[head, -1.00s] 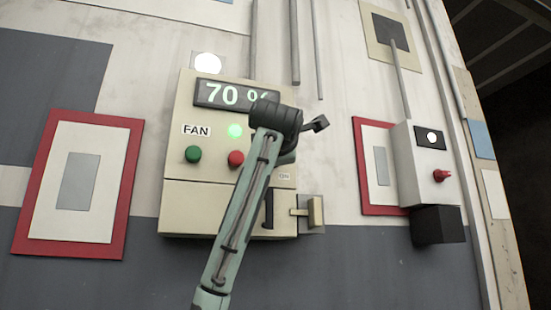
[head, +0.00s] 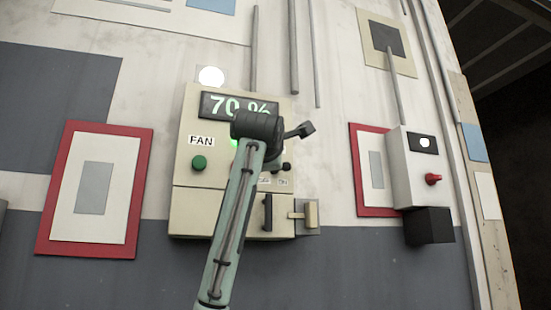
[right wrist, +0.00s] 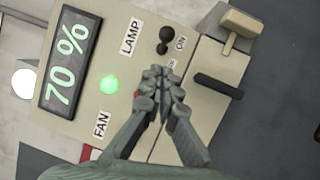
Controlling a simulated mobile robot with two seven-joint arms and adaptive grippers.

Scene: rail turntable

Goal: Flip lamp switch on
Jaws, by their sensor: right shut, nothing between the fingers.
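The lamp switch is a small black toggle (right wrist: 165,40) beside the LAMP label (right wrist: 132,36) and the ON label. It also shows in the head view (head: 286,167), just right of my right wrist. Its lever position I cannot tell for sure. My right gripper (right wrist: 160,78) is shut and empty over the control panel (right wrist: 88,103), a short way to the FAN side of the toggle. It partly hides the label beside ON, and contact with the panel is unclear. In the head view my wrist hides the fingers. My left gripper is not in view.
The panel has a 70 % display (head: 238,106), a green button (head: 199,163), a lit green light (right wrist: 110,84) and a black handle (right wrist: 218,86). A beige lever (head: 311,213) sticks out at right. A grey box with a red knob (head: 433,179) stands farther right.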

